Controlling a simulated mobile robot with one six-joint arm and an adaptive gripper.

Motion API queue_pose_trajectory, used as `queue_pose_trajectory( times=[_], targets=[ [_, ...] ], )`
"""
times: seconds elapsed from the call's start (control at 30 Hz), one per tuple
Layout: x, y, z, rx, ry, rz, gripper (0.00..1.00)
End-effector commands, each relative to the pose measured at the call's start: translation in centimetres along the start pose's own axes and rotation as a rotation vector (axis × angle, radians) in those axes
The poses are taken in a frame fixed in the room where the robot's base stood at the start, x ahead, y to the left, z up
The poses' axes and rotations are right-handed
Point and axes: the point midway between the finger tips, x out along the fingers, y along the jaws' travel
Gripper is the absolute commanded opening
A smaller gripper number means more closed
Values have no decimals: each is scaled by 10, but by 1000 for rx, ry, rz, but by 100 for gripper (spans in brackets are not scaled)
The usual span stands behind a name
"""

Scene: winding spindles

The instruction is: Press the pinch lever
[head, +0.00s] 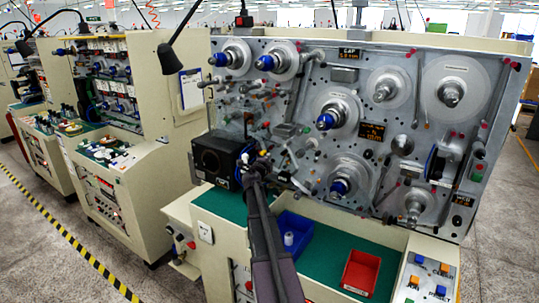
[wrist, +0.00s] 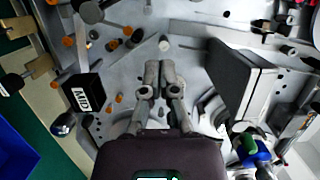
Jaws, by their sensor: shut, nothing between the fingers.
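A small grey rod (wrist: 163,43) sticks out of the panel just beyond the fingertips. I cannot tell whether it is the pinch lever, or whether the fingers touch anything. My arm hides part of the panel in the head view.
A blue bin (head: 296,252) and a red bin (head: 361,272) stand on the green worktop (head: 330,245). Several reels and blue-capped spindles crowd the panel. In the wrist view a dark block (wrist: 232,75) stands right of the fingers and a small labelled black box (wrist: 84,94) left.

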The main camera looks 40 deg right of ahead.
Motion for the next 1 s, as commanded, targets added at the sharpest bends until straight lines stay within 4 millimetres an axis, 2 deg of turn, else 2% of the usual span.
queue_pose_trajectory(
  times=[0.03,0.1,0.3,1.0],
  targets=[
    [-12,-1,-1,0,-1,0,0],
    [-21,-2,0,0,-1,0,0],
    [-38,-3,0,0,0,0,0],
    [-43,-3,2,0,-2,0,0]
  ],
)
